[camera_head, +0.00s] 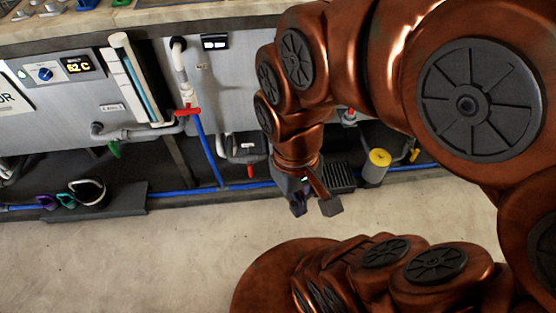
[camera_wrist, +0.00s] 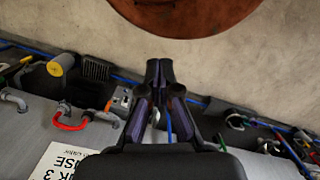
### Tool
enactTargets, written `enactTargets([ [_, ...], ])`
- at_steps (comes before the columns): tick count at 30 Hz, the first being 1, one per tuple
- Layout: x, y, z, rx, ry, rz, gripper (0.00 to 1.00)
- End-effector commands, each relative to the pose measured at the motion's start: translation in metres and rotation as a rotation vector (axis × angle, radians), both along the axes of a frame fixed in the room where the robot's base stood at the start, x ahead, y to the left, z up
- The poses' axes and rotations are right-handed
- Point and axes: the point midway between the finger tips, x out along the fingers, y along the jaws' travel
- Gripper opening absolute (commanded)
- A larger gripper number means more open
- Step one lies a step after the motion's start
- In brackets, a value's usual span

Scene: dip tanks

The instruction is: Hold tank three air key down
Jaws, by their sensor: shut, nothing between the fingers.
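I cannot make out the tank three air key for certain in either view. In the wrist view a white sign (camera_wrist: 62,160), partly cut off, shows "K 3" on a grey tank front (camera_wrist: 30,125). A small grey box (camera_wrist: 122,98) stands out near the sign, left of my fingers; its detail is too small to read. My gripper (camera_wrist: 160,68) is shut and empty, its fingertips together. In the head view my gripper (camera_head: 315,204) hangs in front of the tanks above the floor, apart from the tank fronts. My arm hides much of the tanks to the right.
A red valve handle (camera_head: 187,112) and blue pipe (camera_head: 207,150) stand left of my arm. A yellow-topped canister (camera_head: 379,159) is low at right. A control box (camera_head: 62,70) with blue knob is far left. The concrete floor (camera_head: 150,255) is clear.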

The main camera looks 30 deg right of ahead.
Motion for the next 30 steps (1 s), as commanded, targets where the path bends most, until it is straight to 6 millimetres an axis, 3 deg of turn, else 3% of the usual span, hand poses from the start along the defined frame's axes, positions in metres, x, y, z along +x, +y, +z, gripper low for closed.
enactTargets([
  [7, 0.004, -0.002, -0.005, -0.006, -0.004, -0.004, 0.0],
  [11, 0.026, -0.013, -0.023, -0.03, -0.03, -0.019, 0.0],
  [20, 0.128, -0.071, -0.098, -0.14, -0.173, -0.064, 0.0],
  [30, 0.238, -0.145, -0.193, -0.232, -0.342, -0.062, 0.0],
])
